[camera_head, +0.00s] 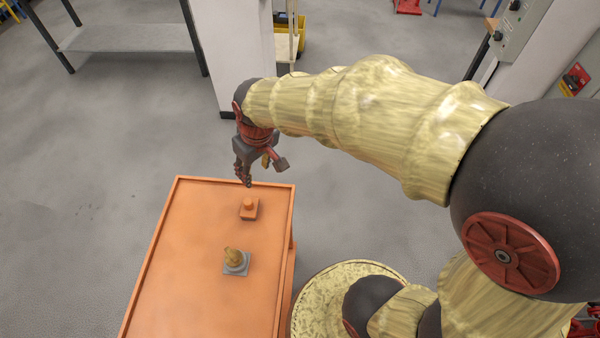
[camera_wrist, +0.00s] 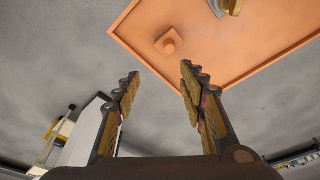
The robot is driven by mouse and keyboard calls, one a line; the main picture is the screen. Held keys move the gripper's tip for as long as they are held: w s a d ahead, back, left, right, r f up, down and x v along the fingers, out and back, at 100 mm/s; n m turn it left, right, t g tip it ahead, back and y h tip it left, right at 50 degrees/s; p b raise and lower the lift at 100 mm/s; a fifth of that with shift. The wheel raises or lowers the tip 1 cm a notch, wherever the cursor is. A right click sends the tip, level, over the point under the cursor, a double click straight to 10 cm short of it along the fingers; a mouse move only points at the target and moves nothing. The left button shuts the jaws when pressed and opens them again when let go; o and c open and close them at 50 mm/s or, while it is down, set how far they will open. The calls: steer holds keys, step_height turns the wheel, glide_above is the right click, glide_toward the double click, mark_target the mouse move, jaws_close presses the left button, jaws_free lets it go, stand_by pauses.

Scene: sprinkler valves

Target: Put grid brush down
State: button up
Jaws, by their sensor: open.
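My gripper (camera_head: 246,180) is open and points down near the far end of the orange table. In the wrist view its two fingers (camera_wrist: 160,74) are spread apart with nothing between them. On the table stands a tan-yellow piece (camera_head: 233,255) upright on a grey square base; part of it shows at the top edge of the wrist view (camera_wrist: 231,6). Farther along is an orange square block with a round knob (camera_head: 249,206), close to my gripper but apart from it. I cannot tell for sure which of these is the grid brush.
The orange table (camera_head: 185,265) has a raised rim, and its left side is bare. A grey shelf bench (camera_head: 125,38) stands at the back left. A white pillar (camera_head: 232,55) rises beyond my gripper. The floor left of the table is clear.

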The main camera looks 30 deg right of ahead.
steer(key=s+d+r+m+t, duration=0.1)
steer(key=s+d+r, duration=0.2)
steer(key=s+r, duration=0.3)
steer(key=s+d+r+m+t, duration=0.2)
steer(key=s+r, duration=0.4)
steer(key=s, duration=0.3)
steer(key=shift+d+r+h, duration=0.3)
steer(key=shift+d+r, duration=0.05)
steer(key=shift+d, duration=0.3)
steer(key=shift+o, duration=0.4)
